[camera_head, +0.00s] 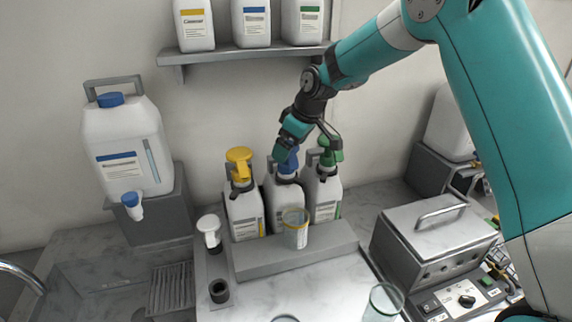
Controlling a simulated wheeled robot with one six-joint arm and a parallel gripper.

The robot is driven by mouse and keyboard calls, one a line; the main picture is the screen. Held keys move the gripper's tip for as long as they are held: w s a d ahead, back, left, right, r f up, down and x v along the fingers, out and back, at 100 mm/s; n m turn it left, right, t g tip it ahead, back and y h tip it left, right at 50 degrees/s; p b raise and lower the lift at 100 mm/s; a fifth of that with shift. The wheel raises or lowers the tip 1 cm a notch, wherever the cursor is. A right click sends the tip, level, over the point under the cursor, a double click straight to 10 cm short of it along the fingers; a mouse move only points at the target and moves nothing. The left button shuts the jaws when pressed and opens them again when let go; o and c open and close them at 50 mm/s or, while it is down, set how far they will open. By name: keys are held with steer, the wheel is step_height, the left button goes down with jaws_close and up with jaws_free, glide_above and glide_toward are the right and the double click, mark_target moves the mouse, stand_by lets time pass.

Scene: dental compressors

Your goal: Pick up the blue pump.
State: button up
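The blue pump (287,162) tops the middle of three white bottles on a grey stepped stand against the wall. Its bottle (281,197) stands upright, partly hidden by a clear cup in front. My gripper (307,143) reaches down from the upper right, just above the blue pump, and hides part of its head. Its fingers look spread apart, one over the blue pump and the other near the green pump (331,152). I cannot tell whether they touch either pump.
A yellow pump (240,165) stands close on the left. The yellow-rimmed cup (296,229) is in front. A shelf (245,53) with bottles hangs above. A large canister (128,145) is left; a metal lidded device (435,240) is right.

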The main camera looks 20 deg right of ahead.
mark_target(286, 172)
steer(key=p+x, duration=0.1)
steer(key=x, duration=0.2)
steer(key=shift+f, duration=0.1)
steer(key=shift+c, duration=0.4)
steer(key=c, duration=1)
steer(key=shift+o, duration=0.2)
